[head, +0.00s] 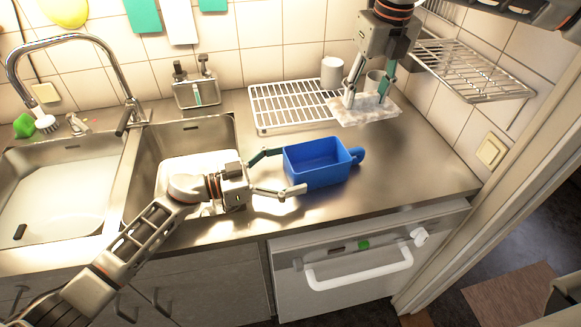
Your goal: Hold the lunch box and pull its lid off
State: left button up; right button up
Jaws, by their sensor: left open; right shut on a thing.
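The blue lunch box (317,175) stands upright on the metal counter, its top uncovered and its inside showing empty. A blue loop handle sticks out on its right side. My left gripper (291,170) is open at the box's left end, one finger near the back corner and one near the front; I cannot tell whether they touch it. My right gripper (364,101) points down and is shut on a pale, mottled flat piece, seemingly the lid (378,113). The lid is apart from the box, behind it and to the right. Its height above the counter is unclear.
A white wire dish rack (262,117) lies behind the box, with a pale cup (331,72) near its back right. The sink (150,196) is on the left. A wire shelf (480,84) juts from the right wall. Counter right of the box is clear.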

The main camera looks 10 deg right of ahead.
pick_arm(q)
jog(key=s+a, duration=0.1)
jog(key=a, duration=1)
jog(key=shift+s+a, duration=0.3)
jog(key=shift+a, duration=0.1)
jog(key=shift+r, duration=0.1)
